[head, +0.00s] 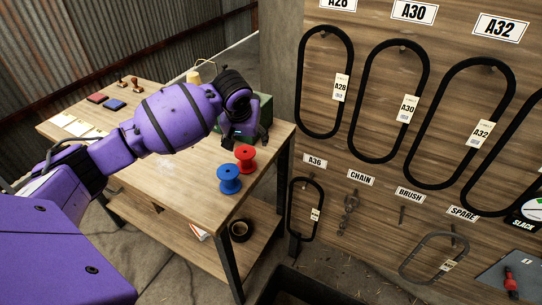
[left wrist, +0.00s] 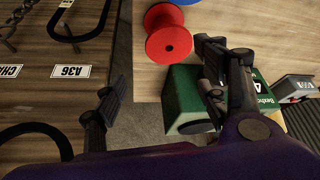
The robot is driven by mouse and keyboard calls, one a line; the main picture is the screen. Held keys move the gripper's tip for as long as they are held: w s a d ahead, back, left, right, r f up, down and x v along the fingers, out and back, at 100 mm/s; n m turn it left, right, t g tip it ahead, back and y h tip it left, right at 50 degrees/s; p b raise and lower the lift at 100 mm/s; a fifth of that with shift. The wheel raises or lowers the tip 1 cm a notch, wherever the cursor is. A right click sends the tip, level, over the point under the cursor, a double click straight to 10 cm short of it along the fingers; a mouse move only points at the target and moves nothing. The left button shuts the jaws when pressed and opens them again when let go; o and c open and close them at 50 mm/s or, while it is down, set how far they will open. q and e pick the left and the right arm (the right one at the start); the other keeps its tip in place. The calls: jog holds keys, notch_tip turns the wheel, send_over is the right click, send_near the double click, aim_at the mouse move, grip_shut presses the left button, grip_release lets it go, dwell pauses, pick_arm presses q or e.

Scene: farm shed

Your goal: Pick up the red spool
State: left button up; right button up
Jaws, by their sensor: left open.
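The red spool (head: 245,158) stands upright on the wooden table near its right edge, just behind the blue spool (head: 229,179). In the left wrist view the red spool (left wrist: 168,36) is at the top middle, ahead of my fingertips and nearer the finger on the right. My left gripper (head: 246,136) is above the table, a little behind the red spool. In the left wrist view its two fingers (left wrist: 160,72) are spread wide with nothing between them. My right gripper is not in view.
A green box (left wrist: 190,100) stands beside the right finger in the left wrist view. Stamps and ink pads (head: 114,104) lie at the table's far left. A board with hanging belts (head: 325,80) rises at the right. A roll of tape (head: 240,230) sits on the lower shelf.

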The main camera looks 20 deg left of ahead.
aim_at(247, 152)
pick_arm(q)
jog(key=shift+s+f+n+g, duration=0.3)
jog(key=shift+s+n, duration=0.1)
jog(key=shift+s+a+f, duration=0.1)
jog(key=shift+a+f, duration=0.1)
jog(key=shift+f, duration=0.05)
jog(key=x, duration=0.7)
jog(key=shift+a+b, duration=0.3)
jog(key=shift+b, duration=0.1)
jog(key=c, duration=1.1)
